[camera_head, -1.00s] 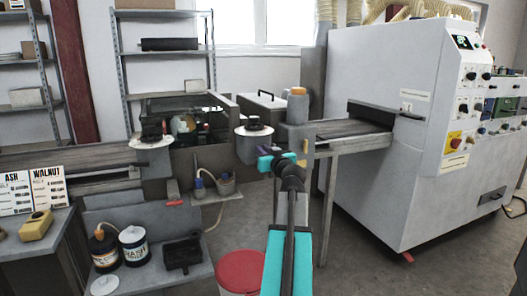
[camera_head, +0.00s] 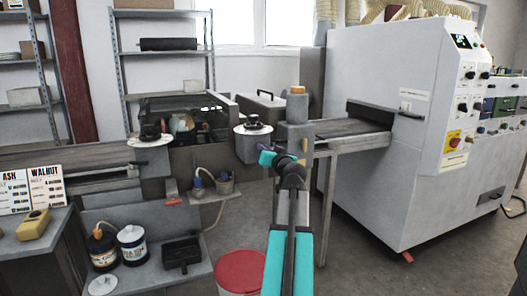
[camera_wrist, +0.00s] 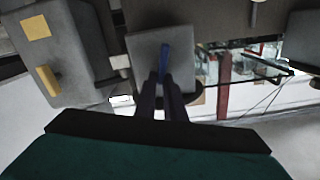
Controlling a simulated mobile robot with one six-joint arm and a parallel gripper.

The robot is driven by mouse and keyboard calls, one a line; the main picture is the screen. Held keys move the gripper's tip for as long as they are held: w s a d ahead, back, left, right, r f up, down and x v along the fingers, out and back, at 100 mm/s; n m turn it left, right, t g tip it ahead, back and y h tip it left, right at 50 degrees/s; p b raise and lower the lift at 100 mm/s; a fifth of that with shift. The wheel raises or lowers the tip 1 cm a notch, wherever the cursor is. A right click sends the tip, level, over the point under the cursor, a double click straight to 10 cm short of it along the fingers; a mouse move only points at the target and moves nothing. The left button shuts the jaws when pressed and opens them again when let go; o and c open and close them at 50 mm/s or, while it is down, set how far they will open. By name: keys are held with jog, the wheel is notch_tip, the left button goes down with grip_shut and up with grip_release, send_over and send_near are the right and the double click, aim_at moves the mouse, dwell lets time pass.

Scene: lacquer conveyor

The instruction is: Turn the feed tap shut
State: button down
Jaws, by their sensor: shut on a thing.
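The feed tap's slim blue lever (camera_wrist: 164,57) shows in the wrist view against a grey block (camera_wrist: 148,45). My gripper (camera_wrist: 163,82) is shut on its lower end, with both dark fingers close together. In the head view, my gripper (camera_head: 267,151) is in front of the conveyor machine, just left of the grey post, and a small purple-blue bit of the lever (camera_head: 264,147) shows by it. The lever's pivot and the tap body are mostly hidden.
A shelf below holds cans (camera_head: 132,243) and a black tray (camera_head: 182,254). A red-lidded bucket (camera_head: 240,270) stands on the floor.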

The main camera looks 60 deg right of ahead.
jog(key=shift+s+d+f+m+p, duration=0.25)
jog(key=shift+f+m+p, duration=0.25)
jog(key=shift+m, duration=1.95)
jog(key=shift+s+d+f+m+p, duration=0.2)
jog(key=shift+d+f+m+p, duration=0.25)
jog(key=shift+m, duration=1.95)
jog(key=shift+s+d+f+m+p, duration=0.1)
jog(key=shift+s+f+m+p, duration=0.4)
jog(key=shift+m, duration=1.95)
jog(key=shift+w+r, duration=0.1)
jog(key=shift+w, duration=0.15)
jog(key=c, duration=1.8)
grip_release()
jog(key=shift+c, duration=0.2)
jog(key=shift+a, duration=0.1)
jog(key=b+v, duration=0.1)
jog(key=v, duration=1)
jog(key=shift+s+a+b, duration=0.15)
jog(key=shift+s+b, duration=0.05)
jog(key=shift+b, duration=0.2)
jog(key=s+b, duration=0.1)
jog(key=b, duration=0.2)
jog(key=shift+s+a, duration=0.1)
jog(key=shift+a, duration=0.3)
